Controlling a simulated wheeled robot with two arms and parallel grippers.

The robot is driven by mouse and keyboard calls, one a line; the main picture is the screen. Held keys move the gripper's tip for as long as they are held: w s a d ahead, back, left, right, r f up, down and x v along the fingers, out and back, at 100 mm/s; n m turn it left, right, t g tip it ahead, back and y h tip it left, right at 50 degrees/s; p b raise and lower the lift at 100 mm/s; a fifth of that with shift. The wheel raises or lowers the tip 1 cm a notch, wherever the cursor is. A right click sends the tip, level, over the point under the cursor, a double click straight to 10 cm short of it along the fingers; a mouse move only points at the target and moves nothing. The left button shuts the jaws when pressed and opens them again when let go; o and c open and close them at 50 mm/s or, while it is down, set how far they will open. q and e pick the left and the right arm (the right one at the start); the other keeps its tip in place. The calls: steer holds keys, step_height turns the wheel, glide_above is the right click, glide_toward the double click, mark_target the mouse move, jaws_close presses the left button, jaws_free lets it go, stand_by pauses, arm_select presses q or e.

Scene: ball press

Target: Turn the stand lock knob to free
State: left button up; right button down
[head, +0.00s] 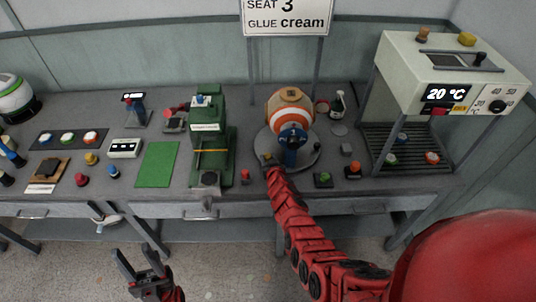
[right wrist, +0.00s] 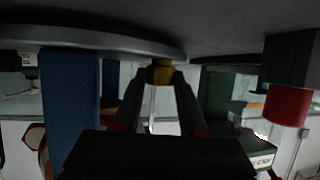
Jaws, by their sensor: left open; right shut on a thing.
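The ball stand has a round grey base (head: 302,163) and a blue post (head: 292,157). It holds a ball (head: 290,108) with orange, white and tan bands. The knob's turn position cannot be read. My left gripper (head: 140,275) is open and empty, in front of the table and low.
A green press (head: 209,140) stands left of the stand. A white oven-like machine (head: 440,75) reading 20 °C stands at the right. Green and red buttons (head: 323,179) lie near the front edge. A sign (head: 287,15) reads seat 3, glue cream.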

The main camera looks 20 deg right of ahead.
steer(key=shift+r+n+y+p, duration=0.15)
steer(key=shift+n+y+p, duration=0.75)
steer(key=shift+y, duration=0.5)
steer(key=shift+d+n, duration=0.1)
steer(key=shift+n, duration=0.3)
steer(key=shift+f+n+y, duration=0.25)
steer(key=shift+n+y, duration=0.15)
steer(key=shift+y, duration=0.3)
steer(key=shift+r, duration=0.1)
steer(key=shift+c, duration=2.2)
jaws_free()
steer(key=shift+r, duration=0.1)
steer(key=shift+w+d, duration=0.1)
steer(key=shift+d, duration=0.1)
